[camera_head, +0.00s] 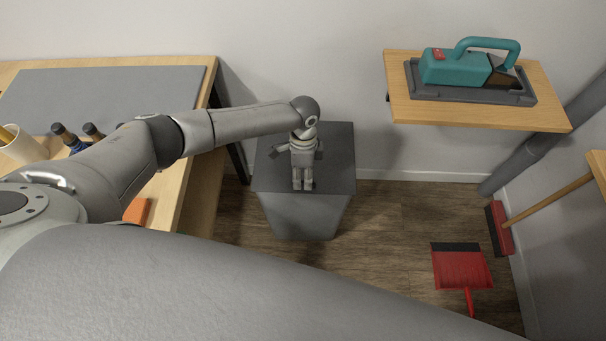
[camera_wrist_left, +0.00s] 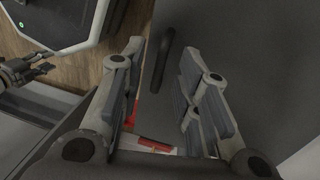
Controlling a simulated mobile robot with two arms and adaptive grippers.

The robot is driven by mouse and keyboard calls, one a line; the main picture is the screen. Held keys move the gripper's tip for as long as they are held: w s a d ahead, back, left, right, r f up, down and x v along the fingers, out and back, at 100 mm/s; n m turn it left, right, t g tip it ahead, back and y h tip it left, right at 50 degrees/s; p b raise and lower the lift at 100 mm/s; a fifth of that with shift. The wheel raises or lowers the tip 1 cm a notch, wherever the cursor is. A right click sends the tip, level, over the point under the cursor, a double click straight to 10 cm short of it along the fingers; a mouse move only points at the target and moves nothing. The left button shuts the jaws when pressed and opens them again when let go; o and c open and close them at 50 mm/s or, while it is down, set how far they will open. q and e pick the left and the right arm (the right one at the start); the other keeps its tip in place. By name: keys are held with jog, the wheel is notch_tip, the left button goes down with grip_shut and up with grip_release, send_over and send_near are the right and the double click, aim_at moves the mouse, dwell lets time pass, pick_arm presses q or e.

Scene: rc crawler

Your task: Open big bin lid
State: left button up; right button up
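The big bin (camera_head: 304,216) is a grey tapered bin on the floor between the workbench and the wall shelf. Its dark grey lid (camera_head: 337,170) lies flat and looks closed. My left gripper (camera_head: 303,186) points down over the front middle of the lid and hides part of it. In the left wrist view the gripper (camera_wrist_left: 161,60) is open, its two fingers well apart. A dark bar handle (camera_wrist_left: 163,58) on the lid shows between the fingertips, with a gap on both sides. My right gripper (camera_wrist_left: 40,68) seems to show small at the left edge there; its opening is unclear.
A wooden workbench (camera_head: 205,160) with a grey mat stands left of the bin. A wall shelf (camera_head: 470,117) holding a teal tool (camera_head: 455,68) is at upper right. A red dustpan (camera_head: 462,268) and a red broom (camera_head: 500,228) are right of the bin. Open floor lies between.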

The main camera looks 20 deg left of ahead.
pick_arm(q)
jog(key=shift+c, duration=0.5)
grip_shut()
jog(key=shift+r, duration=0.1)
